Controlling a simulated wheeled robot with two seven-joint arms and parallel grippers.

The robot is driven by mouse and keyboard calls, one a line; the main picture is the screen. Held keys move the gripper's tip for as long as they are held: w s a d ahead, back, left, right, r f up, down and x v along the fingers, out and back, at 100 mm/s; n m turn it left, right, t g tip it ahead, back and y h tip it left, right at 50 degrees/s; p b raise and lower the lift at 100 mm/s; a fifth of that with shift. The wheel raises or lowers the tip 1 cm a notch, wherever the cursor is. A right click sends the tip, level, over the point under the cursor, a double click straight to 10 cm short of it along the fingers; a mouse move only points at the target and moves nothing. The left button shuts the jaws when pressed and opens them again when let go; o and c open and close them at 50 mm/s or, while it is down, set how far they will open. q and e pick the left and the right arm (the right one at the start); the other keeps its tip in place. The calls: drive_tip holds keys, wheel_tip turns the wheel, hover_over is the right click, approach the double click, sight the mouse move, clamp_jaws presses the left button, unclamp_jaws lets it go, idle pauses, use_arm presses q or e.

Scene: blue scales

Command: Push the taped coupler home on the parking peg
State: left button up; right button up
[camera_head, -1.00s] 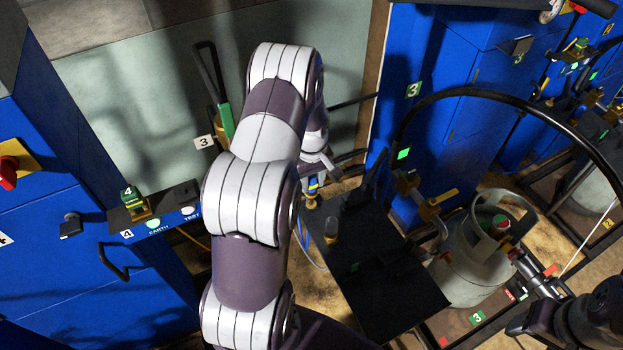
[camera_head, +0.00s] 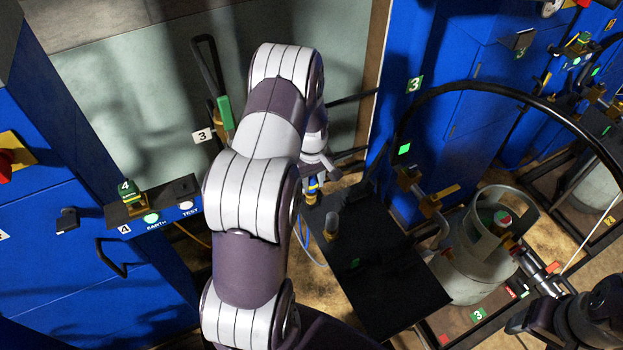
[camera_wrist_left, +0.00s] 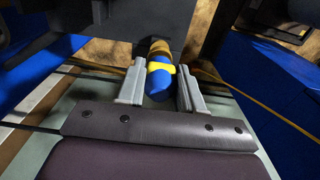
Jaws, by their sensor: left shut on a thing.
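The taped coupler (camera_head: 313,188) is blue with a yellow band and shows small beyond my left forearm, at the far left edge of the black table. In the left wrist view the coupler (camera_wrist_left: 160,80) lies between the fingers, with its brass end (camera_wrist_left: 160,47) pointing away toward a dark surface. My left gripper (camera_wrist_left: 160,86) is shut on it; it also shows in the head view (camera_head: 317,172). I cannot make out the parking peg or how far the coupler sits on it. My right gripper (camera_head: 518,320) is dark, at the lower right, away from the coupler.
The black table (camera_head: 390,280) bears a short grey post (camera_head: 331,225) close to the coupler. A gas cylinder (camera_head: 480,260) and a large black hose (camera_head: 480,87) are on the right. Blue cabinets stand on both sides. A green-handled lever (camera_head: 224,112) is behind my left arm.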

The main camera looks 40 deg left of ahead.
sight(312, 179)
use_arm(q)
drive_tip(key=shift+f+b, duration=0.5)
drive_tip(key=shift+f, duration=0.35)
drive_tip(key=o, duration=1.2)
drive_tip(key=shift+c, duration=0.2)
wheel_tip(312, 179, up, 13)
drive_tip(key=shift+f, duration=0.15)
drive_tip(key=shift+f+m, duration=0.25)
drive_tip(key=shift+m, duration=0.45)
drive_tip(key=s+d+r+m+p, duration=0.1)
drive_tip(key=s+d+r+m, duration=0.1)
drive_tip(key=s+d+m, duration=0.3)
drive_tip(key=s+d+r+m+t+p, duration=0.1)
drive_tip(key=s+d+r+m, duration=0.2)
drive_tip(key=d, duration=0.9)
drive_tip(key=s+m, duration=0.3)
drive_tip(key=s, duration=0.2)
drive_tip(key=shift+d+r, duration=0.25)
drive_tip(key=shift+r, duration=0.1)
